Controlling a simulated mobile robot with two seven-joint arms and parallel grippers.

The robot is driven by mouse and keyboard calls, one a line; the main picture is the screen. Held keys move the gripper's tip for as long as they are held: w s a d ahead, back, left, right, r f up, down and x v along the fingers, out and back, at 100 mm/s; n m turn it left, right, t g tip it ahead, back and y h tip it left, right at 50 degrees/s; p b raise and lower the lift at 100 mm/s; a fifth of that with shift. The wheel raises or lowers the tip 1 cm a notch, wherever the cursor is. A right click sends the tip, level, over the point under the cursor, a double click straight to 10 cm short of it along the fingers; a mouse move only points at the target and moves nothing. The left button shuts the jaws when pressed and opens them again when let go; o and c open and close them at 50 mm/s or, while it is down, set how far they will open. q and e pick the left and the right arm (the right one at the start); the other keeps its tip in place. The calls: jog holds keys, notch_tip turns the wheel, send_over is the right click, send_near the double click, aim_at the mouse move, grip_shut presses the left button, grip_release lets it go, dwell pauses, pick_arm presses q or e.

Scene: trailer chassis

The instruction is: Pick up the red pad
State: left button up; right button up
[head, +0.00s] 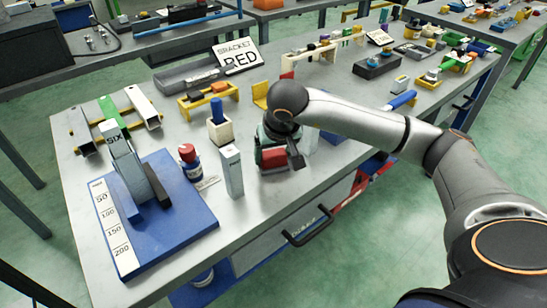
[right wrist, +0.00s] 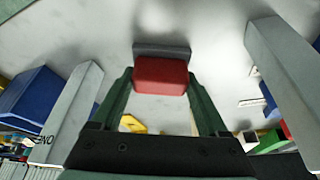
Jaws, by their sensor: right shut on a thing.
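The red pad (head: 274,158) is a small red block near the front edge of the workbench (head: 258,205). In the right wrist view the red pad (right wrist: 161,75) sits between the two green fingers of my right gripper (right wrist: 160,84), with a dark grey plate (right wrist: 161,48) against its far side. My right gripper (head: 277,154) is shut on the pad and partly hides it in the head view. I cannot tell whether the pad touches the bench top. My left gripper is not in view.
A grey upright post (head: 231,171) stands just left of the gripper, and another (head: 309,139) just right. Further left are a red-capped bottle (head: 189,160) and a blue base with a scale (head: 180,222). A sign reading BRACKET RED (head: 240,57) stands behind. A drawer handle (head: 308,228) juts out below.

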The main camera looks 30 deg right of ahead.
jog(key=shift+r, duration=0.35)
notch_tip(320, 180, up, 2)
jog(key=shift+w+r, duration=0.1)
jog(key=s+r+b, duration=0.1)
jog(key=s+r, duration=0.9)
jog(key=s, duration=0.4)
jog(key=shift+d, duration=0.4)
